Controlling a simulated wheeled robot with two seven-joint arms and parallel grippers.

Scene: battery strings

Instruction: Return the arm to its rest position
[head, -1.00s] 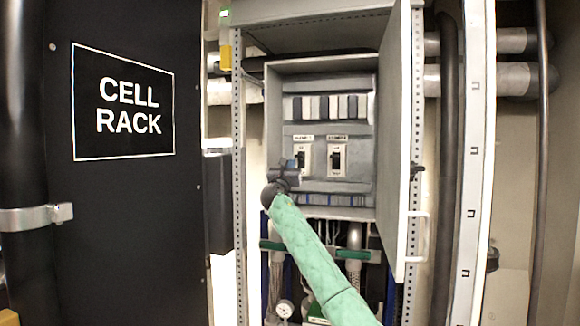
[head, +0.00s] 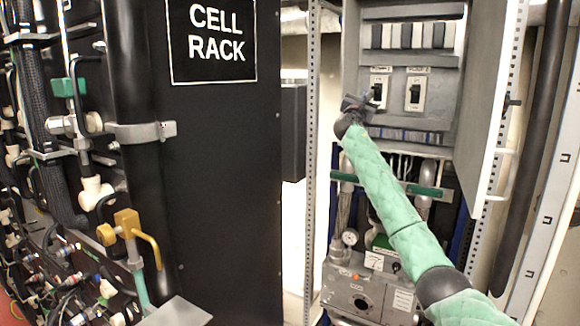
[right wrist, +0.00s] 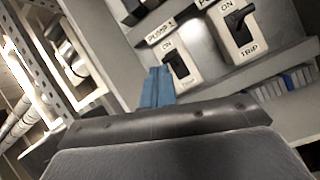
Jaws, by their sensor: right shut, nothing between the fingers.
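My right arm, in a green quilted sleeve, reaches up from the lower right in the head view. Its gripper (head: 358,103) is in front of the open cabinet, just below and left of the left breaker switch (head: 379,88). In the right wrist view the blue fingertips (right wrist: 157,88) are together and empty, close to the white plate of the PUMP 1 switch (right wrist: 178,66). I cannot tell if they touch it. The right breaker switch (head: 416,93) is beside it; its lower marking reads TRIP in the wrist view. My left gripper is not in view.
The open cabinet door (head: 493,110) stands to the right of the arm. A grey box with a gauge (head: 366,290) sits below the cabinet.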

